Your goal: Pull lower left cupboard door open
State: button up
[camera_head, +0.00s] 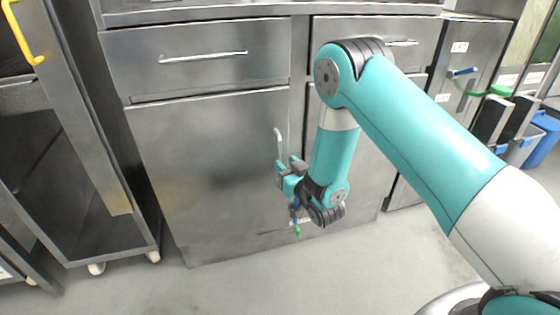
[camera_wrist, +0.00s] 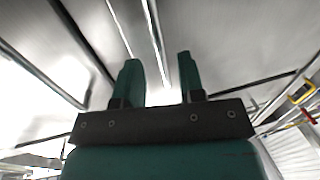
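The lower left cupboard door (camera_head: 205,185) is a flat grey metal panel, and it looks shut. Its upright bar handle (camera_head: 278,138) is near the door's right edge, with its lower part hidden behind my gripper. My gripper (camera_head: 287,166) is at the lower end of this handle, in front of the door. In the wrist view, the two green fingers of my gripper (camera_wrist: 158,75) stand apart with a gap between them. A pale, narrow bar runs through the view between the fingers; I cannot tell whether it is the handle. Contact with the handle is not clear.
A shut drawer (camera_head: 200,58) with a horizontal handle is above the door. A metal rack (camera_head: 140,205) on castors stands close to the left. My arm covers part of the right-hand cupboard. The grey floor (camera_head: 265,285) in front of the door is clear.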

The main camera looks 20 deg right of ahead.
aim_at(280, 158)
jog(key=shift+w+a, duration=0.2)
jog(key=shift+w, duration=0.85)
jog(key=shift+w+a, duration=0.2)
jog(key=shift+w, duration=0.8)
grip_shut()
